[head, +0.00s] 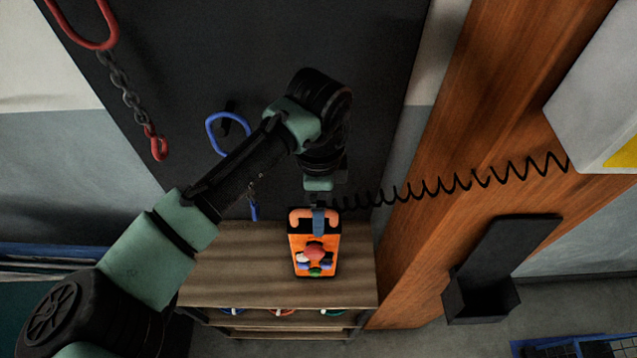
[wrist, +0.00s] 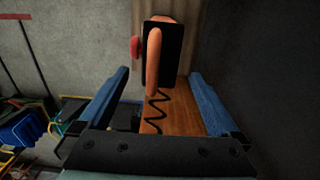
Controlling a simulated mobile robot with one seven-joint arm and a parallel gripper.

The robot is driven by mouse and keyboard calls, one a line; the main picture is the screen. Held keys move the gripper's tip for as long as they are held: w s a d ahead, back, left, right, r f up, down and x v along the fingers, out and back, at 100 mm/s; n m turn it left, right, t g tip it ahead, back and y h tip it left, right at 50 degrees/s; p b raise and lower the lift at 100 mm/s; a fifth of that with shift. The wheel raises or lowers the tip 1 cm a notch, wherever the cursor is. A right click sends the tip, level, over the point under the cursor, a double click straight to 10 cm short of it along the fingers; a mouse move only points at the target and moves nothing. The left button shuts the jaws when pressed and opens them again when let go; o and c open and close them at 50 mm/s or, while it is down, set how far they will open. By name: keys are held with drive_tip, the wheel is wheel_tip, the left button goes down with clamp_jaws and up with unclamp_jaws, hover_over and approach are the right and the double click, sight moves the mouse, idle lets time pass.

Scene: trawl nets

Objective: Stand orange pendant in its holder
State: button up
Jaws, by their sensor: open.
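The orange pendant (head: 297,247) is on the wooden cabinet top, its button face towards the head camera. It has an orange loop handle and several coloured buttons. In the wrist view a gap shows on both sides of the handle. The dark holder (head: 482,298), an open-topped pocket with a tall back plate, hangs empty on the wooden post at the right.
A black coiled cord (head: 450,185) runs from the white box (head: 600,100) across to the pendant's end. A red hook on a chain (head: 120,85) and a blue carabiner (head: 212,128) hang on the dark panel. The wooden cabinet top (head: 220,265) is clear left of the pendant.

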wheel_tip(320, 180, up, 8)
drive_tip(key=b, duration=0.1)
drive_tip(key=shift+b, duration=0.4)
drive_tip(key=shift+f, duration=0.1)
